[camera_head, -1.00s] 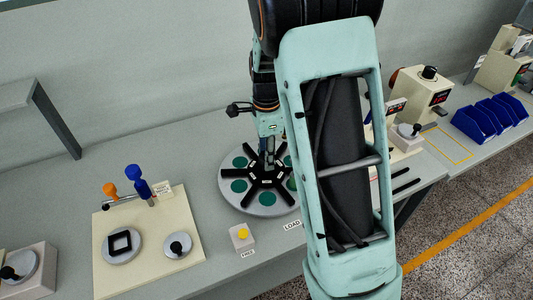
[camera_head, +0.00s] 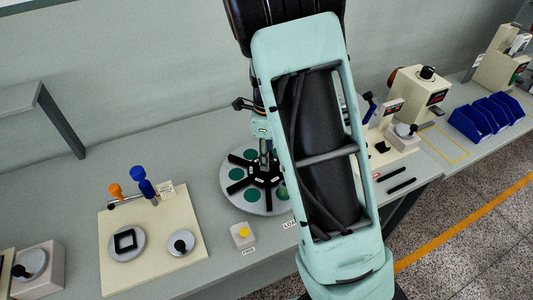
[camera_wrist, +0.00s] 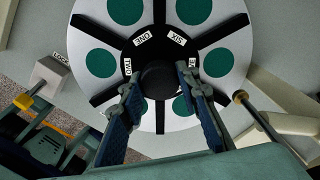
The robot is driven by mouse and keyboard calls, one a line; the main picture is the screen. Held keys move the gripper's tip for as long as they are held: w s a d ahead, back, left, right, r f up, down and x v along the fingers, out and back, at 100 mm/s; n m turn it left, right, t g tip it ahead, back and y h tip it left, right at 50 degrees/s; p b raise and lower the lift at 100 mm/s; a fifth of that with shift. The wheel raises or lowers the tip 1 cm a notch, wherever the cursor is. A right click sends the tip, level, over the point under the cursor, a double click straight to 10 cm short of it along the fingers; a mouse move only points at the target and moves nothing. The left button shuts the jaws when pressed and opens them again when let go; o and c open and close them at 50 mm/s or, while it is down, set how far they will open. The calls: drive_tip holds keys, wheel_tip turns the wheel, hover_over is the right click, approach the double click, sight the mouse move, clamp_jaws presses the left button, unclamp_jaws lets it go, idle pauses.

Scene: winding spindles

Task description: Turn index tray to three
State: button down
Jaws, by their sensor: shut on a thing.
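The index tray (camera_head: 233,202) is a round grey disc on the bench with green round pads and a black star-shaped hub with several arms. In the wrist view the tray (camera_wrist: 88,30) shows hub labels ONE, SIX and TWO, with another label partly hidden by a finger. My gripper (camera_wrist: 156,76) points down over the hub, its two blue fingers closed on either side of the black centre knob (camera_wrist: 158,80). The label THREE is not legible. In the head view my forearm covers the tray's right side.
A small block with a yellow button (camera_head: 243,234) stands in front of the tray. A cream board (camera_head: 150,225) with knobs and blue and orange handles lies to the left. Blue bins (camera_head: 485,118) and cream devices (camera_head: 420,90) stand to the right.

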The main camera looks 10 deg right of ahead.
drive_tip(key=shift+m+p, duration=0.5)
drive_tip(key=shift+m, duration=0.4)
drive_tip(key=c, duration=1.4)
unclamp_jaws()
drive_tip(key=shift+c, duration=0.2)
drive_tip(key=shift+r, duration=0.15)
wheel_tip(320, 180, up, 12)
